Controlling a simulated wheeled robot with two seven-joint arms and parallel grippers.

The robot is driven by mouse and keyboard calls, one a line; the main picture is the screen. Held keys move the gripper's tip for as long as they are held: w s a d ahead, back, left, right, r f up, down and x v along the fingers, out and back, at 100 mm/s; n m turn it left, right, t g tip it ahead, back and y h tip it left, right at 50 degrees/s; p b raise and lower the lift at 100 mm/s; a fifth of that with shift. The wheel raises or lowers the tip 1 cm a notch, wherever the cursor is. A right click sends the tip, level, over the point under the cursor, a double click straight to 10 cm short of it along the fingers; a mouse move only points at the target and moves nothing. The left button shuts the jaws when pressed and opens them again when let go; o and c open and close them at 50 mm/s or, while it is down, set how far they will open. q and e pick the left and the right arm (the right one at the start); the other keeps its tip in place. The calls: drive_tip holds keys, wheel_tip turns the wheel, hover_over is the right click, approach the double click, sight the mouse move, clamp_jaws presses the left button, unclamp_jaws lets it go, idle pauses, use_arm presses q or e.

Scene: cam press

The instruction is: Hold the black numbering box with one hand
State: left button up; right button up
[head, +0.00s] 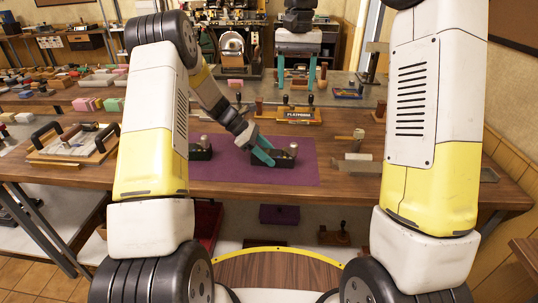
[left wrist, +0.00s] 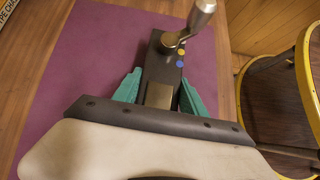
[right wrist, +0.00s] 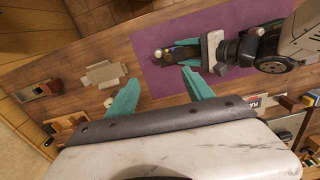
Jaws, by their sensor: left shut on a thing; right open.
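The black numbering box (head: 287,159) sits on the purple mat. A metal crank with a grey knob stands on its top. In the left wrist view the box (left wrist: 157,63) shows a blue and a yellow dot beside the crank. My left gripper (head: 268,156) is shut on the box, one teal finger along each side; the fingers also show in the left wrist view (left wrist: 160,92). My right gripper (head: 297,84) is open and empty, farther back above the table. The right wrist view shows its spread fingers (right wrist: 158,85) away from the box (right wrist: 178,54).
A second black box (head: 200,153) with a similar knob stands left on the purple mat (head: 235,171). A yellow-fronted platform sign (head: 297,115) stands behind the mat. A grey metal piece (head: 356,163) lies to the right. The mat's front part is clear.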

drive_tip(key=shift+r, duration=0.5)
drive_tip(key=shift+c, duration=1.3)
drive_tip(key=n, duration=3)
approach(294, 144)
wheel_tip(294, 144, down, 11)
drive_tip(key=shift+w+r, duration=0.1)
drive_tip(key=shift+w, duration=0.05)
drive_tip(key=shift+c, duration=0.2)
